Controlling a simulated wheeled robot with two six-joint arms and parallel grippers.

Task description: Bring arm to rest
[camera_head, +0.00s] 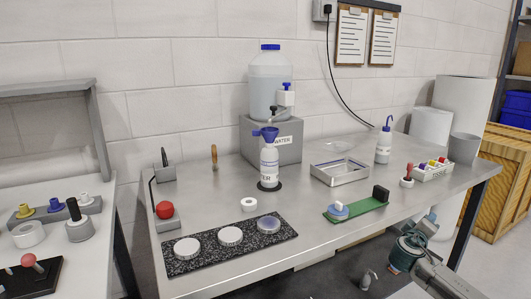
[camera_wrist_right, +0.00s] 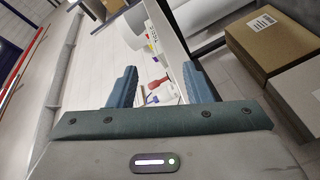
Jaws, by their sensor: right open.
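My right gripper (camera_head: 428,222) is at the lower right in the head view, in front of the table's right front edge, with its arm coming in from the lower right corner. It is apart from the things on the table. In the right wrist view the two blue-grey fingers of my right gripper (camera_wrist_right: 161,82) stand wide apart. Nothing is held between them; a red-topped item and white things show farther off behind the gap. My left gripper is not in view.
The grey table (camera_head: 330,220) holds a green board (camera_head: 360,212), a metal tray (camera_head: 340,173), a white bottle (camera_head: 384,146) and a black speckled mat (camera_head: 208,261) with round discs. A small rack (camera_head: 433,171) is near the right edge. A wooden crate (camera_head: 497,190) stands right.

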